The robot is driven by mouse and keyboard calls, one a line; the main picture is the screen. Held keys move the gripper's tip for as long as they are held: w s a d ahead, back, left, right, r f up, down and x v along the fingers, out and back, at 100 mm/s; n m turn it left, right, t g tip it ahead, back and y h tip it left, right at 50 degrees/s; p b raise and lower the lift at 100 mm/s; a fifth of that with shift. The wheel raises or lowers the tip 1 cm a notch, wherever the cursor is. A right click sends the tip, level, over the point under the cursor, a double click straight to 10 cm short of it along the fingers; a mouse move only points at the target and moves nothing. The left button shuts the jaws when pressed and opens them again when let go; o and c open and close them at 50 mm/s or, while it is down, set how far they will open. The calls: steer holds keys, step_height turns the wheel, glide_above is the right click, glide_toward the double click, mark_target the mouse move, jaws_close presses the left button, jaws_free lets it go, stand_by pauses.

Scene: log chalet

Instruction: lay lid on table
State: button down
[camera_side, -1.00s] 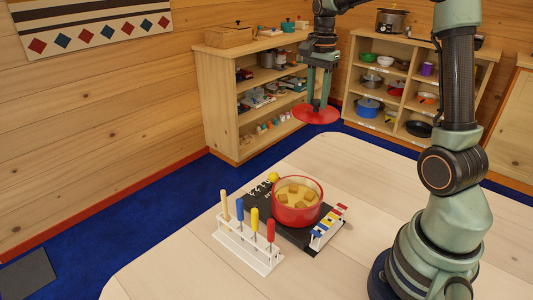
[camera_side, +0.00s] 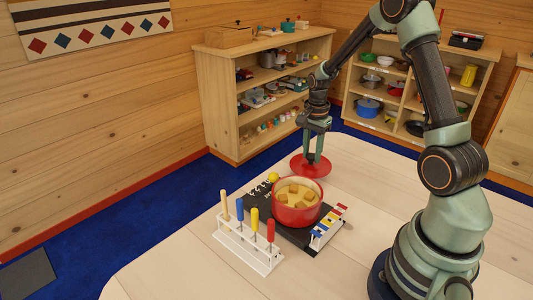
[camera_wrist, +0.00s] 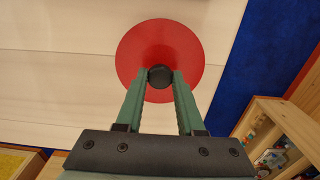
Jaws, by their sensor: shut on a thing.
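My gripper (camera_side: 314,158) is shut on the dark knob of the red round lid (camera_side: 311,169). In the wrist view, the fingers of my gripper (camera_wrist: 160,76) sit on both sides of the knob, and the lid (camera_wrist: 160,45) spreads flat beyond them over the pale table. In the side view the lid is near the table's far edge, behind the red pot (camera_side: 297,203). I cannot tell whether it touches the table (camera_side: 375,180). The pot is uncovered and holds brown cubes in a yellowish filling.
The pot stands on a dark board (camera_side: 262,208). A white rack (camera_side: 247,244) with several coloured-handled forks is at front left, and a small rack with coloured pieces (camera_side: 330,226) is to the right. A yellow ball (camera_side: 273,177) lies behind the pot. The table right of the lid is clear.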

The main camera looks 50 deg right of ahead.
steer(key=shift+f, duration=1.25)
steer(key=shift+f, duration=0.15)
steer(key=c, duration=0.5)
jaws_free()
